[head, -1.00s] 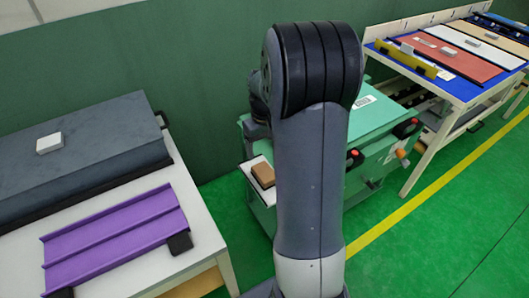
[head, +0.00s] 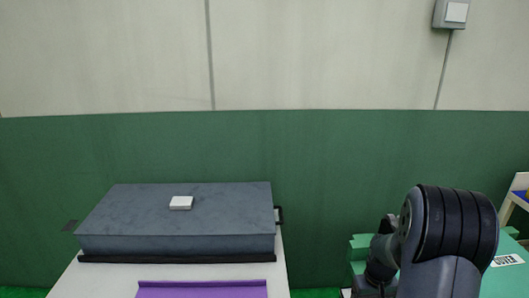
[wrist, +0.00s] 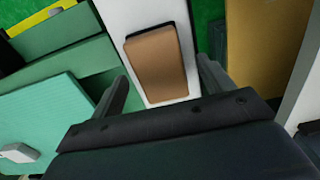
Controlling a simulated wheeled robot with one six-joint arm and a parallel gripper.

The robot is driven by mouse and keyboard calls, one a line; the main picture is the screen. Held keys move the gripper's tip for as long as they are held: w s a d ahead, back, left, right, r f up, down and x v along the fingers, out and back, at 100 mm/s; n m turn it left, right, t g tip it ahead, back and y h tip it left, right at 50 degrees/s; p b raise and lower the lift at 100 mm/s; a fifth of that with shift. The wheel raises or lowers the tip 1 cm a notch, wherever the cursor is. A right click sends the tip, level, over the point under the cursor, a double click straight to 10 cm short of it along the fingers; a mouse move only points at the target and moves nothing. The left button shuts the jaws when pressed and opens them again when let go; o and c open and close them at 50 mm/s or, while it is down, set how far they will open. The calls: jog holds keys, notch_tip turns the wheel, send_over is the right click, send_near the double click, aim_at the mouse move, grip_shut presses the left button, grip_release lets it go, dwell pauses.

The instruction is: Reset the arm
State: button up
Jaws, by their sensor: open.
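My arm (head: 440,245) stands at the lower right of the head view, folded, with its rounded joint uppermost. My gripper (wrist: 160,85) shows in the wrist view with its two fingers spread apart. Nothing is between the fingertips in their grip. Beyond them lies a brown block (wrist: 157,62) with a dark edge, on a white surface (wrist: 118,15). The gripper does not show clearly in the head view.
A table at the left bears a dark grey slab (head: 130,215) with a small white block (head: 181,203) on it and a purple tray (head: 202,290) in front. A teal cart (head: 510,280) stands right of my arm. A green and pale wall (head: 300,150) closes the back.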

notch_tip(320, 180, down, 2)
jog(key=shift+f, duration=0.1)
jog(key=shift+r, duration=2)
